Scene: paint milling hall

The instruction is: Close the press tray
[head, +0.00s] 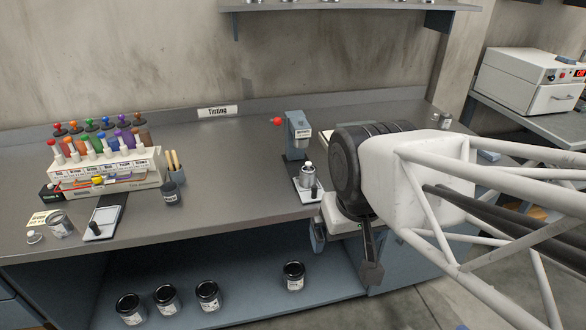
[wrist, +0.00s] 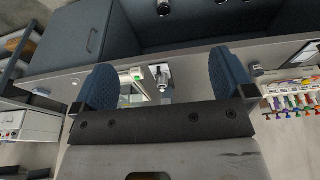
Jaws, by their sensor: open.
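The press (head: 298,138) is a grey-blue column with a red-knobbed lever, standing on the bench in the head view. Its pale press tray (head: 299,184) sticks out in front, toward the bench's front edge, with a small metal can (head: 307,170) and a dark upright handle (head: 314,189) on it. My gripper (head: 345,255) is at the front edge, to the right of and nearer than the tray, apart from it. In the wrist view, my gripper (wrist: 165,85) has its blue fingers wide apart and empty; the tray (wrist: 157,70) and can (wrist: 162,83) show in the gap, farther off.
A pale device (wrist: 136,74) with a green light stands beside the tray. Dark-lidded jars (head: 208,296) stand on the lower shelf.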

